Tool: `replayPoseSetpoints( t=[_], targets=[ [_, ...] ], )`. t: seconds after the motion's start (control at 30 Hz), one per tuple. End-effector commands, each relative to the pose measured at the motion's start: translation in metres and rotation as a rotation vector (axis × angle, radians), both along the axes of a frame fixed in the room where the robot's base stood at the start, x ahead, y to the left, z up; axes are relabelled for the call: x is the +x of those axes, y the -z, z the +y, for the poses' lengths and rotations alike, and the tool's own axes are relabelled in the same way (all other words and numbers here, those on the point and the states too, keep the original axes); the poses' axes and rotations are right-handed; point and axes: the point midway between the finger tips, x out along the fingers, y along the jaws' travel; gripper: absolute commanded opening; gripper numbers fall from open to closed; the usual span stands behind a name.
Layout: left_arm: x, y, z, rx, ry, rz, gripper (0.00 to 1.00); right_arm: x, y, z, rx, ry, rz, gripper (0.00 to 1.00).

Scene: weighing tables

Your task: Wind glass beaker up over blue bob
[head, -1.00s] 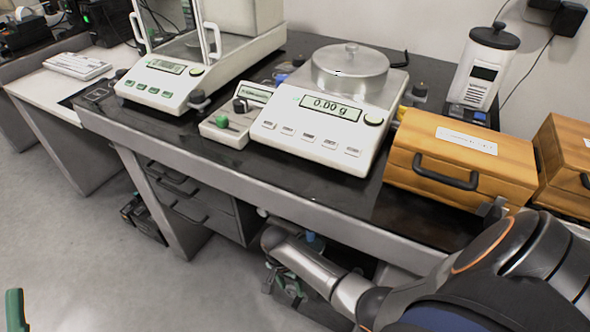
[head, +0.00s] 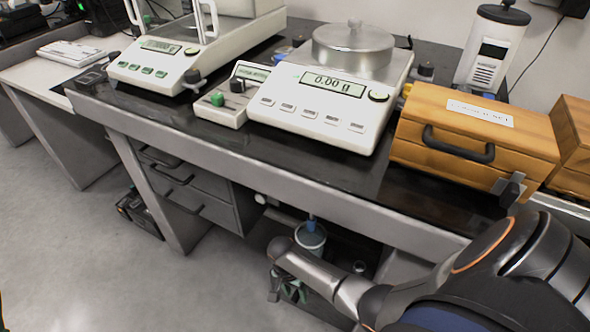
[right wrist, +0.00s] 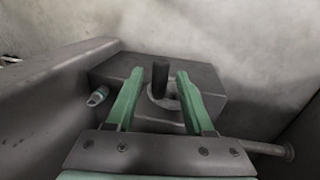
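The glass beaker (head: 310,242) shows in the head view under the table's front edge, in the dark space below the balance. The blue bob (head: 312,224) shows at its mouth; how far inside it sits I cannot tell. My right gripper (head: 288,292) is low in front of this space, below and left of the beaker. In the right wrist view its green fingers (right wrist: 158,95) are open, with an upright dark post (right wrist: 160,77) between them, seemingly on a round hub of a dark block (right wrist: 205,85). Contact is unclear. My left gripper is out of view.
The balance (head: 335,95) reading 0.00 g stands on the black table above. A wooden case (head: 470,140) is at its right, a second balance (head: 155,65) at its left. Drawers (head: 190,190) are left of the under-table space. The floor in front is clear.

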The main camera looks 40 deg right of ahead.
Motion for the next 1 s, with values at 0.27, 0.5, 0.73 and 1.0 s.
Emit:
replayPoseSetpoints(
  t=[0.27,0.5,0.73,1.0],
  targets=[
    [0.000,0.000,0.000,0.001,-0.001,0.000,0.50,0.000,0.000,0.000,0.000,0.000,0.000,0.20],
    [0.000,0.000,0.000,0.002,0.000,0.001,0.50,0.000,0.000,0.000,0.000,0.000,0.001,0.00],
    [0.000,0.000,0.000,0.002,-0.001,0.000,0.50,0.000,0.000,0.000,0.000,0.000,0.001,0.00],
    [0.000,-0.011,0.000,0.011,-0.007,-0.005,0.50,-0.004,-0.002,-0.001,0.018,0.001,-0.038,0.00]
  ],
)
